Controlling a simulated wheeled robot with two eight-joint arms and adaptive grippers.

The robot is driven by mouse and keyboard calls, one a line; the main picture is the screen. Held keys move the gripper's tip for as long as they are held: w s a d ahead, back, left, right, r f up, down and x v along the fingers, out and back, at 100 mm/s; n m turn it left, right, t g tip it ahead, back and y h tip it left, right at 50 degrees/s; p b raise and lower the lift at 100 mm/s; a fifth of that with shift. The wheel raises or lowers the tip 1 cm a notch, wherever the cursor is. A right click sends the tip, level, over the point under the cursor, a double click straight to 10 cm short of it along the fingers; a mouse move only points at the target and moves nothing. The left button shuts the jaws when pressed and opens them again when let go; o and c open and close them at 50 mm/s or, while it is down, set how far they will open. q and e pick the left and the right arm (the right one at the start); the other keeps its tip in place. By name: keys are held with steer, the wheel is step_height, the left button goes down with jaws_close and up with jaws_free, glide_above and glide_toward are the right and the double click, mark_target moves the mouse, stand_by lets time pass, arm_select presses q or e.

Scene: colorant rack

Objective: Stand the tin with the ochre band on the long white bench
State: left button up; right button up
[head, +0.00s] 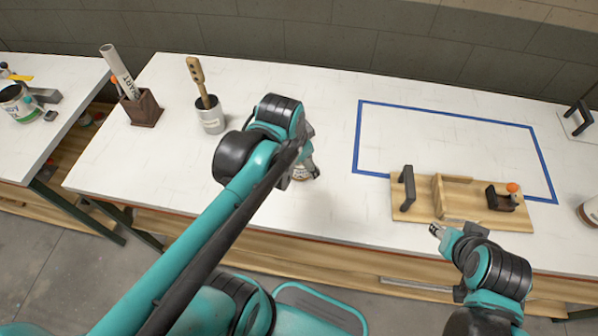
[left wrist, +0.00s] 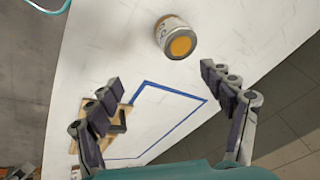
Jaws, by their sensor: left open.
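A small tin (head: 301,173) with a pale label is in the head view at the middle of the long white bench (head: 330,215), partly hidden by my left gripper (head: 308,160). My left gripper is open. Its fingers (left wrist: 160,90) are apart, and the tin is beyond their tips, not clasped. I cannot tell the exact gap. My right gripper (head: 437,230) is near the bench's front edge by a wooden fixture; its jaw opening is unclear.
A blue tape rectangle (head: 445,111) marks the bench, with the wooden fixture (head: 410,212) over its near edge. A cup with a brush (head: 210,115) and a brown holder (head: 142,107) stand left. Another tin (head: 590,210) is at the right edge. A paint tin (head: 18,103) stands on the left table.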

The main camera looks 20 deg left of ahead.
arm_select(q)
steer(key=shift+s+d+f+n+t, duration=0.1)
steer(key=shift+s+d+n+t, duration=0.3)
steer(key=shift+s+n, duration=0.5)
steer(key=shift+s+d+f+n+t, duration=0.15)
steer(key=shift+s+n+t, duration=0.45)
steer(key=shift+n, duration=0.5)
steer(key=shift+s+d+f+n+t, duration=0.1)
steer(key=shift+s+d+n+t, duration=0.25)
steer(key=shift+s+n, duration=0.55)
steer(key=shift+w+r, duration=0.1)
